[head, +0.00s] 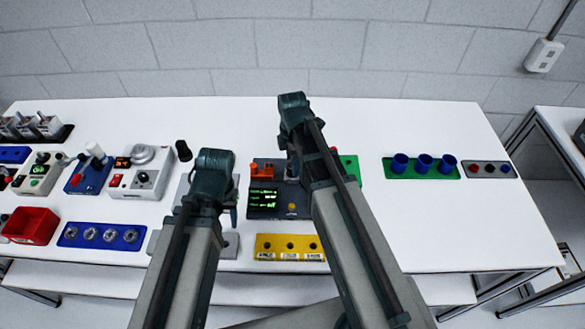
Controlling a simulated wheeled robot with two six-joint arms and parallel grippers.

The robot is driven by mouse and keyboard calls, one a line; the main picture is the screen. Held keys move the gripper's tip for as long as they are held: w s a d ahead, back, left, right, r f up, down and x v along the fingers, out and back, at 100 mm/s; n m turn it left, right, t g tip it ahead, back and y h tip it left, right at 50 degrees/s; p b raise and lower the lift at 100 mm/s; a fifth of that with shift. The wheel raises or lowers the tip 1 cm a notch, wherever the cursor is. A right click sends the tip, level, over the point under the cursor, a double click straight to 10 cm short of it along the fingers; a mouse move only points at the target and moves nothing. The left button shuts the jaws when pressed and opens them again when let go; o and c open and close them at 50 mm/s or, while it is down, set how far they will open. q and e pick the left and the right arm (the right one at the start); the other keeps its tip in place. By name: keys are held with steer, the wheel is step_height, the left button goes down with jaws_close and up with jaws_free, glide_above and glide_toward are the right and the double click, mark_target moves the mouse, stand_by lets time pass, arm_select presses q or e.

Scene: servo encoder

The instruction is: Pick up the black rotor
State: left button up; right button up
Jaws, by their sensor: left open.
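A small black cylinder-like piece (183,150) stands or leans on the white table, left of my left wrist; it may be the black rotor, but I cannot tell for sure. My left gripper (230,212) is over the table's middle, right of and nearer than this piece, mostly hidden by its own wrist; it is open. My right gripper (292,166) is above the dark device with a green display (263,198); its fingers are mostly hidden behind my arm. No piece shows in either gripper.
A blue tray with several round metal parts (70,232) and a red bin (40,226) are at the left. A yellow block with holes (268,255) lies near the front edge. A green tray with blue cups (436,176) is at the right. The front right tabletop (460,230) is clear.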

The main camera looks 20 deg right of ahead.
jaws_close()
steer(key=shift+r, duration=0.1)
stand_by(0.3)
